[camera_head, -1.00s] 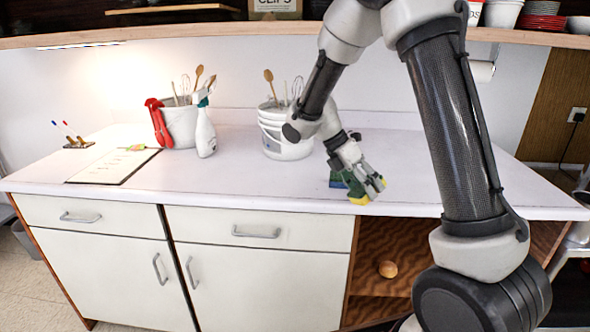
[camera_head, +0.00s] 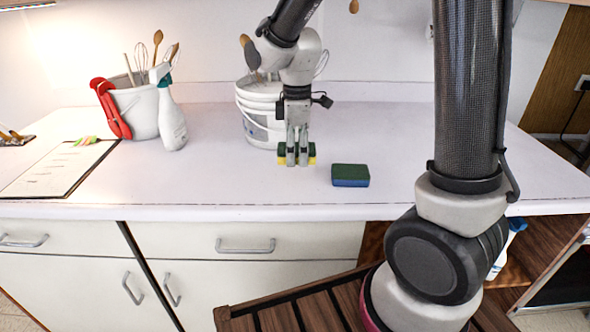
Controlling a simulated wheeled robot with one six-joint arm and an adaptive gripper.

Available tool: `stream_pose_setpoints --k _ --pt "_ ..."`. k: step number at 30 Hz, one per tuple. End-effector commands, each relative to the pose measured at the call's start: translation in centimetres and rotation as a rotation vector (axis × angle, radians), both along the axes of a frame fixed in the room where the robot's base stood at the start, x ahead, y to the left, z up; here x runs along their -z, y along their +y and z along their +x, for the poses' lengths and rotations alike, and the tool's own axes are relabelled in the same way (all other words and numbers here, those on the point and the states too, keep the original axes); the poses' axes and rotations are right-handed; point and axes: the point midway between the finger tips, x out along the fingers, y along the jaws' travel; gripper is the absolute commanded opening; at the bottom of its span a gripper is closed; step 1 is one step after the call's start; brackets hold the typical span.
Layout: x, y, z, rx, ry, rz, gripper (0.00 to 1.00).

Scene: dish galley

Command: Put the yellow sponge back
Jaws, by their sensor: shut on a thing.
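My gripper (camera_head: 297,160) is shut on the yellow sponge (camera_head: 311,160), which has a dark green top layer. The fingers hide the middle of the sponge, and its ends show on both sides. The gripper points down over the counter, in front of the white bucket. I cannot tell whether the sponge touches the counter. A blue sponge (camera_head: 350,182) with a green top lies flat on the counter, a little to the right of my gripper and apart from it.
The white bucket (camera_head: 262,125) stands close behind my gripper. To the left are a utensil crock (camera_head: 135,112) with red tongs (camera_head: 112,110), a spray bottle (camera_head: 171,120) and a clipboard (camera_head: 55,170). The counter (camera_head: 430,185) is clear right of the blue sponge.

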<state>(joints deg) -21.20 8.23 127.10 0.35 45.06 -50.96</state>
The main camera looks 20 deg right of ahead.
Motion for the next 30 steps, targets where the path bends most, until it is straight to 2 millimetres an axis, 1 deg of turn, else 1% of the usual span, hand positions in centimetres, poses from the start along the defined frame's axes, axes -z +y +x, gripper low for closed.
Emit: stream_pose_setpoints --k 1,5,12,15,20,21,23,24,30 --pt "0.9 0.0 -0.1 0.0 0.004 -0.002 0.27" --pt "2.3 0.0 0.0 -0.001 0.002 -0.002 0.27" --pt "5.6 0.0 0.0 -0.001 0.003 -0.002 0.27" --pt "6.1 0.0 0.0 -0.001 0.0 -0.001 0.27" --pt "6.0 0.0 0.0 -0.001 0.0 -0.001 0.27" --pt "6.0 0.0 0.0 -0.001 0.0 -0.001 0.64" --pt "6.0 0.0 0.0 -0.001 0.0 -0.001 0.75" --pt "6.0 0.0 0.0 -0.001 0.0 -0.001 0.78" --pt "6.0 0.0 0.0 -0.002 0.0 -0.001 0.78"
